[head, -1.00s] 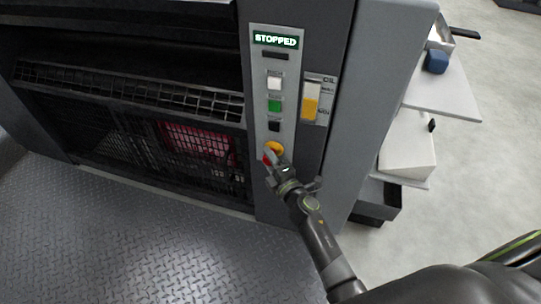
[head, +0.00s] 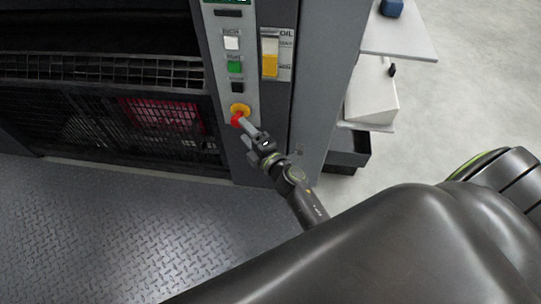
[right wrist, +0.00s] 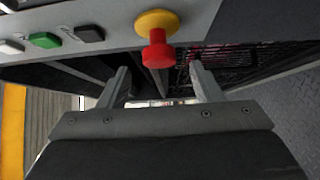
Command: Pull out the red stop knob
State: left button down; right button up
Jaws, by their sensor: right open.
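The red stop knob (head: 237,119) sits on a round yellow collar (head: 241,109) at the bottom of the grey button panel. In the right wrist view the knob (right wrist: 157,52) stands out from its collar (right wrist: 157,21) on a red stem. My right gripper (head: 254,132) is just below and right of the knob in the head view. In the right wrist view my right gripper (right wrist: 160,80) is open, with its two fingers apart and nothing held between them. The knob shows above the gap between the fingertips. My left gripper is not in view.
The panel carries a white button (head: 231,42), a green button (head: 234,67) and a black button (head: 237,87). An oil gauge (head: 270,55) is to the right. A dark mesh guard (head: 100,70) lies left. White shelves (head: 400,40) stand right of the machine.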

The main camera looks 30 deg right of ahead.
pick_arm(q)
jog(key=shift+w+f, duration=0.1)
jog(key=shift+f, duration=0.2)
pick_arm(e)
jog(key=s+d, duration=0.2)
jog(key=s, duration=1)
jog(key=shift+d, duration=0.15)
